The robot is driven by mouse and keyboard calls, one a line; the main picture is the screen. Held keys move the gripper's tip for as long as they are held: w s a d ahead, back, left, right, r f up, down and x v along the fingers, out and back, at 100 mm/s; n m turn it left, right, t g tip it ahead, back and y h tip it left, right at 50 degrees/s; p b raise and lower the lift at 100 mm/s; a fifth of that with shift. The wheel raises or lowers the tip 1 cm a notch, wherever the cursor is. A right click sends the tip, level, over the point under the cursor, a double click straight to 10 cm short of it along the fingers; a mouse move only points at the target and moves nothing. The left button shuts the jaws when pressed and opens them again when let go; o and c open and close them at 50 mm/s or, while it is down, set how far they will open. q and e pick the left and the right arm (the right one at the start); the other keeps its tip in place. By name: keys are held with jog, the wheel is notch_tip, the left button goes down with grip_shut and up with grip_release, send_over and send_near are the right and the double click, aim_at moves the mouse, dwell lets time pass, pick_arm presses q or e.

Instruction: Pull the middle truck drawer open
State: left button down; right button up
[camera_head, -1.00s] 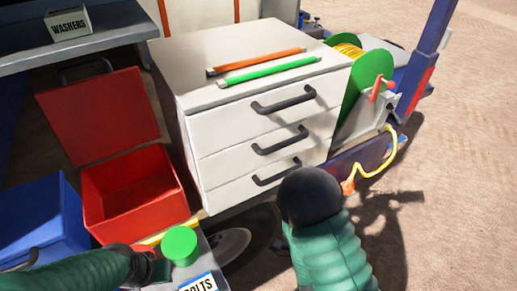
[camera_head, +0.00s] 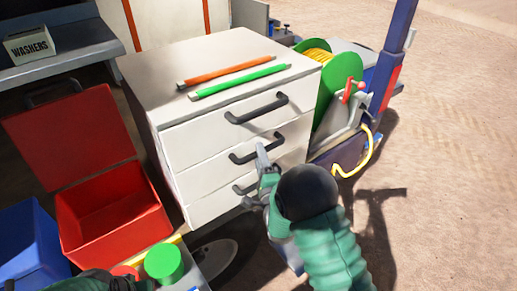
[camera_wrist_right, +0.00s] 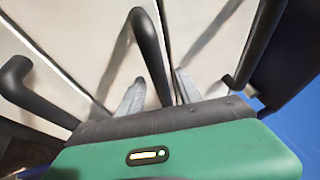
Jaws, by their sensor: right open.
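A white drawer cabinet (camera_head: 205,165) has three shut drawers with dark bar handles. The middle drawer's handle (camera_head: 243,158) is partly behind my right gripper (camera_head: 264,160). My right gripper is open at the middle drawer's front. In the right wrist view, the middle handle (camera_wrist_right: 146,40) runs between the two grey fingers (camera_wrist_right: 158,93) of the right gripper. I cannot tell whether they touch it. My left gripper (camera_head: 128,284) is only partly in view at the bottom left edge, and its jaws cannot be made out.
An orange bar (camera_head: 225,70) and a green bar (camera_head: 238,82) lie on the cabinet top. An open red box (camera_head: 110,215), a blue box (camera_head: 30,245) and a green cylinder (camera_head: 165,263) stand left. Open ground lies further right.

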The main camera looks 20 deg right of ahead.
jog(key=shift+w+d+r, duration=0.1)
jog(key=shift+w+d, duration=0.15)
jog(key=shift+w, duration=0.3)
jog(key=shift+w+d, duration=0.15)
jog(key=shift+d, duration=0.25)
jog(key=shift+a, duration=0.4)
jog(key=c, duration=0.8)
grip_shut()
jog(key=shift+d+f, duration=0.15)
jog(key=shift+f, duration=0.05)
